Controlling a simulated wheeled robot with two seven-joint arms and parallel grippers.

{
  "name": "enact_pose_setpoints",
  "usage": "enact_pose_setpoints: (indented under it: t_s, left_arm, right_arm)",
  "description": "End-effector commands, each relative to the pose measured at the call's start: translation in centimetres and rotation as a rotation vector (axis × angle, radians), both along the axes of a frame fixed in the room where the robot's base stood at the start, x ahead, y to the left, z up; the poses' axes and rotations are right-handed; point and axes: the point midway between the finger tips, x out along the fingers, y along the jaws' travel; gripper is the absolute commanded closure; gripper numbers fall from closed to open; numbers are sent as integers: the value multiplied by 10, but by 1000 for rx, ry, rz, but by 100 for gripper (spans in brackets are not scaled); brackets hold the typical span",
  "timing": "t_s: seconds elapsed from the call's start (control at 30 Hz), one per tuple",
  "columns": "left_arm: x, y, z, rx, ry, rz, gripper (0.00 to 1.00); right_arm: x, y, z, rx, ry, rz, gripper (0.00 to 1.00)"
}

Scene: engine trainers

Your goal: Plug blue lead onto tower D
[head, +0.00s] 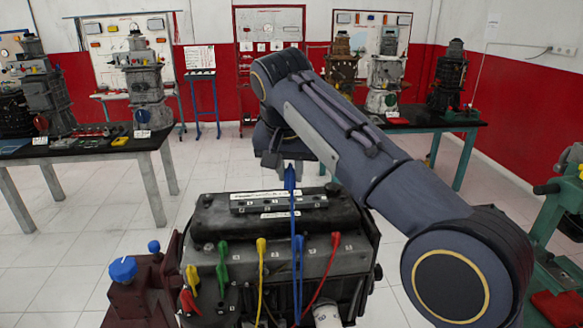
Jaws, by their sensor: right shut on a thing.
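The blue lead (291,182) hangs upright from my right gripper (285,164), which is shut on its top end above the engine. The lead runs down over the dark engine cover (340,212) to the front of the engine. Its lower end is hard to make out. Green (222,252), yellow (261,245) and red (335,241) lead ends stand along the engine's front edge. More coloured ends sit on a dark round cap (212,300) at the lower left. I cannot tell which tower is D. My left gripper is out of view.
A red stand with a blue knob (122,269) is left of the engine. Tables with engine parts stand at left (85,150) and back right (425,123). A green machine frame (550,220) is at the right edge. White floor lies between.

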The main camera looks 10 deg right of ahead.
Motion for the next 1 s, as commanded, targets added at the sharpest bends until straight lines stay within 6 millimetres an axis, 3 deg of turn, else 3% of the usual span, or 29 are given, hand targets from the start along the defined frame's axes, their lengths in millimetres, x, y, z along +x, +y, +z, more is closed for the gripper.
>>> enact_pose_setpoints:
  t_s: [1.0]
  left_arm:
    - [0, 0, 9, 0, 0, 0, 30]
  right_arm:
    - [-57, 86, 1, -1, -1, 4, 100]
